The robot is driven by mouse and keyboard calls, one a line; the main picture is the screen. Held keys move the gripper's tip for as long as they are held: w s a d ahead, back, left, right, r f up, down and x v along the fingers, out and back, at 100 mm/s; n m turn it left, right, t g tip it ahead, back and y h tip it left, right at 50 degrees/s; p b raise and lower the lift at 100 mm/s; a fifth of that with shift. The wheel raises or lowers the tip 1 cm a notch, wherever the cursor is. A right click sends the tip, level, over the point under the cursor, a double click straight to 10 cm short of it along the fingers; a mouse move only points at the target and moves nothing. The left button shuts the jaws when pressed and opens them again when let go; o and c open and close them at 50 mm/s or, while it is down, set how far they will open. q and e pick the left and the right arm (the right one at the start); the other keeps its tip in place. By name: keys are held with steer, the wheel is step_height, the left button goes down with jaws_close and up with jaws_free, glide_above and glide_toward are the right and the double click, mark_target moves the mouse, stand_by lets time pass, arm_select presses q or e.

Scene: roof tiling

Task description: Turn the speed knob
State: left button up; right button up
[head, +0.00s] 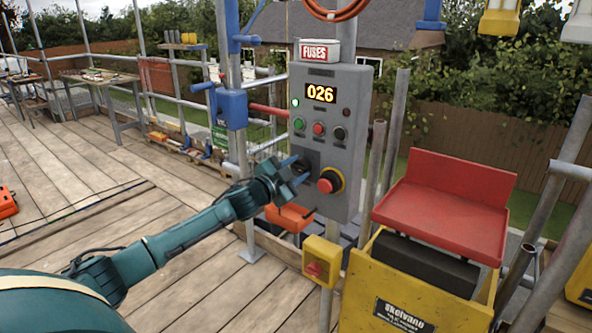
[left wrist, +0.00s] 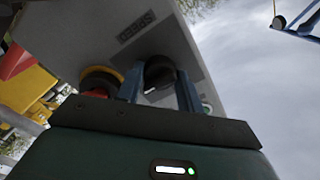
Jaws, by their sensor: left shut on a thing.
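The grey control box (head: 352,110) hangs on a post, with a lit display (head: 320,93) reading 026. My left gripper (head: 297,169) reaches to the lower left of its front, left of the red emergency button (head: 326,183). In the left wrist view the black speed knob (left wrist: 159,72) sits between my two blue fingers, which are shut on it. An upside-down SPEED label (left wrist: 136,27) is near it. In the head view the gripper mostly hides the knob. My right gripper is not in view.
Green (head: 299,123), red (head: 319,128) and black (head: 339,133) controls sit above the gripper. A yellow switch box (head: 321,262) is below. A yellow machine with a red hopper (head: 445,205) stands close on the right. Deck boards at the left are mostly clear.

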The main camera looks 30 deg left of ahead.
arm_select(q)
steer(key=o, duration=1)
steer(key=shift+s, duration=0.1)
steer(key=s+a+b, duration=0.1)
steer(key=s+b, duration=0.1)
steer(key=s, duration=1.1)
steer(key=shift+b, duration=0.4)
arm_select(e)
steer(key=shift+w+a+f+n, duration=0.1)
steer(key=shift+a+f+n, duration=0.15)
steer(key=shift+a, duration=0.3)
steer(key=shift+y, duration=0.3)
